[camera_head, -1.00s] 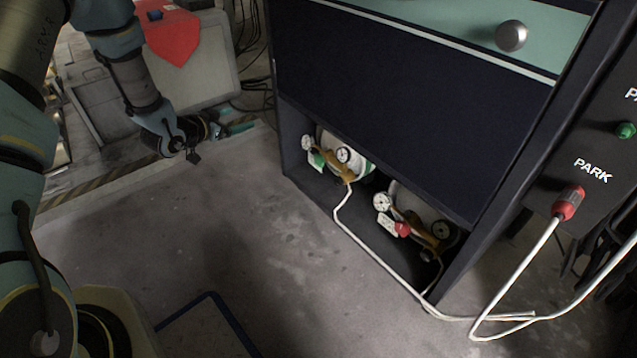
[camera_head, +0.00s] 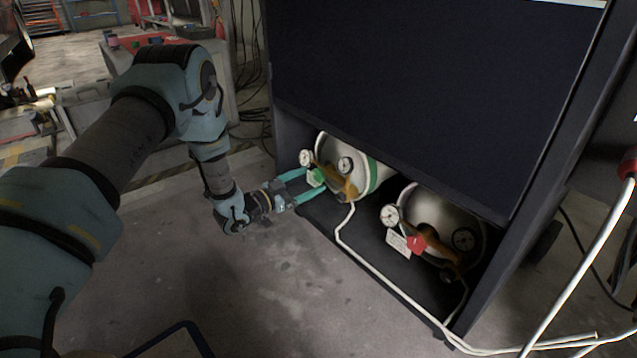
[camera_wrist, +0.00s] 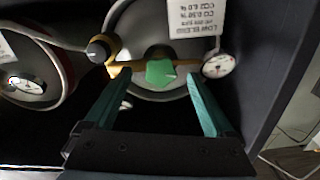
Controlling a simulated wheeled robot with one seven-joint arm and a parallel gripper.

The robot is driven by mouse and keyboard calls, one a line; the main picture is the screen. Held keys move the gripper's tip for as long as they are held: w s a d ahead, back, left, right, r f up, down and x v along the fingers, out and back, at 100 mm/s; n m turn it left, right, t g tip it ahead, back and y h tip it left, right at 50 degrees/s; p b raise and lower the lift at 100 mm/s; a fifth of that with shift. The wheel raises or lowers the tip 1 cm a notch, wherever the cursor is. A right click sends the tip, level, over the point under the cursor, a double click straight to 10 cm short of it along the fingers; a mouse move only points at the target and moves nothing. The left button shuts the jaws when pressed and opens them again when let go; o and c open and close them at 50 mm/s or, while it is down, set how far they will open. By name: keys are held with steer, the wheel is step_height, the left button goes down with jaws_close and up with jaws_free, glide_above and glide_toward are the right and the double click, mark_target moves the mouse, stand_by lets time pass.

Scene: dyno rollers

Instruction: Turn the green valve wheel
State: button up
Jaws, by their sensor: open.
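The green valve wheel (camera_head: 316,177) sits on the brass fitting of the left white tank (camera_head: 357,160), inside the low opening of the dark cabinet. In the wrist view the wheel (camera_wrist: 160,72) shows ahead, centred between and just beyond the fingertips. My gripper (camera_head: 313,182) is open, its two teal fingers pointing at the wheel from the left. The gripper also shows in the wrist view (camera_wrist: 160,88), with nothing between its fingers. I cannot tell whether a fingertip touches the fitting.
A right tank (camera_head: 435,208) with a red valve wheel (camera_head: 416,243) stands beside it. Gauges (camera_head: 390,215) and paper tags stick out near the wheels. A white hose (camera_head: 375,275) runs along the opening's front edge. The floor (camera_head: 270,290) in front is clear.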

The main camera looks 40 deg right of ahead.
mark_target(317, 177)
steer(key=shift+s+d+b, duration=0.1)
steer(key=shift+d+b, duration=0.5)
steer(key=shift+d, duration=1.5)
steer(key=c, duration=1.4)
steer(key=shift+o, duration=0.2)
